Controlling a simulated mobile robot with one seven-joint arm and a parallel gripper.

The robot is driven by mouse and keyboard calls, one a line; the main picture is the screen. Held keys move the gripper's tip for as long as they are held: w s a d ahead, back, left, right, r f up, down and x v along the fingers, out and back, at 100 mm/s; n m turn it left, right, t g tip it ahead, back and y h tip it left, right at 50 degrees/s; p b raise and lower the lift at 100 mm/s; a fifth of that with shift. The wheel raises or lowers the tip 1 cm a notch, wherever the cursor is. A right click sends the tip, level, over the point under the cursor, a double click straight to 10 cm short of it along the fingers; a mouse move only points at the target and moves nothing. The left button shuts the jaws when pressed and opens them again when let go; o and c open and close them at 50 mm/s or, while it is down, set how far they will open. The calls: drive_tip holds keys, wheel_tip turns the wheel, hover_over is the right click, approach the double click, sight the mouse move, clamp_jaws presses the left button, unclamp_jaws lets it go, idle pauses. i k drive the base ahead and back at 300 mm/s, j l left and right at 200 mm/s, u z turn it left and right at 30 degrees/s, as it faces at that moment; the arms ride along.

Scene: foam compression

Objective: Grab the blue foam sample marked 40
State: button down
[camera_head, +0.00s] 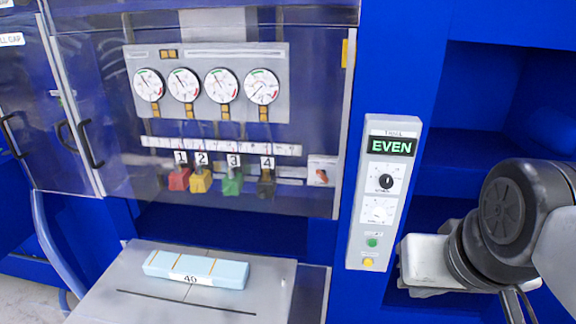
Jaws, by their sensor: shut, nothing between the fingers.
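The blue foam sample (196,268) is a long pale-blue block lying flat on a grey metal plate (120,290) at the lower left. Its front face has a white label reading 40, and thin orange lines cross its top. My gripper (424,264) is at the lower right, a white hand on a dark wrist, well to the right of the foam and apart from it. It is shut and empty; its fingertips cannot be made out clearly.
A control panel (382,200) with a lit EVEN display, knobs and buttons stands between the foam and my gripper. Behind the plate, a clear cover (310,120) fronts several gauges and numbered coloured valves. Blue shelving (480,100) is at right. The space above the foam looks clear.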

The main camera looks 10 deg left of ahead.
sight(189, 268)
drive_tip(key=u, duration=1.5)
